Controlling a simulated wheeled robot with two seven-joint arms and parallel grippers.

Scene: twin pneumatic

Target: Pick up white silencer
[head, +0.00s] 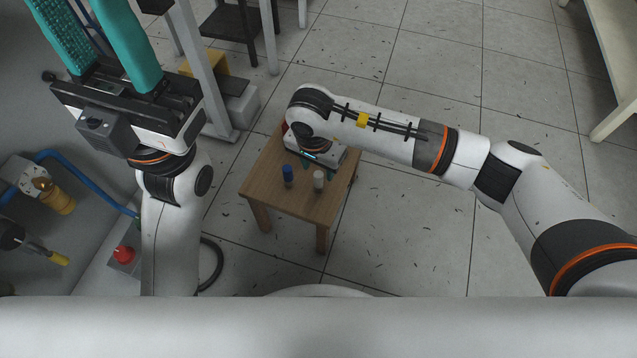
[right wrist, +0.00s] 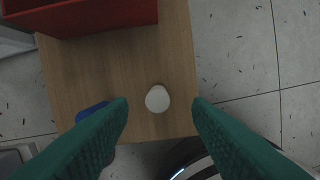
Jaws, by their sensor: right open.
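The white silencer (head: 319,180) stands on a small wooden table (head: 262,190). In the right wrist view the white silencer (right wrist: 158,98) shows from above, between the two teal fingers and apart from both. My right gripper (right wrist: 160,103) is open and empty over the table. In the head view my right gripper (head: 320,168) is partly hidden by its own wrist. A blue silencer (head: 287,175) stands left of the white one; in the right wrist view the left finger partly covers it. My left gripper (head: 100,35) is raised at the upper left, fingers apart and empty.
A red box (right wrist: 85,17) sits on the table, mostly hidden by my right arm in the head view. A panel with a red button (head: 124,254), a blue hose and yellow fittings is at the left. The tiled floor right of the table is clear.

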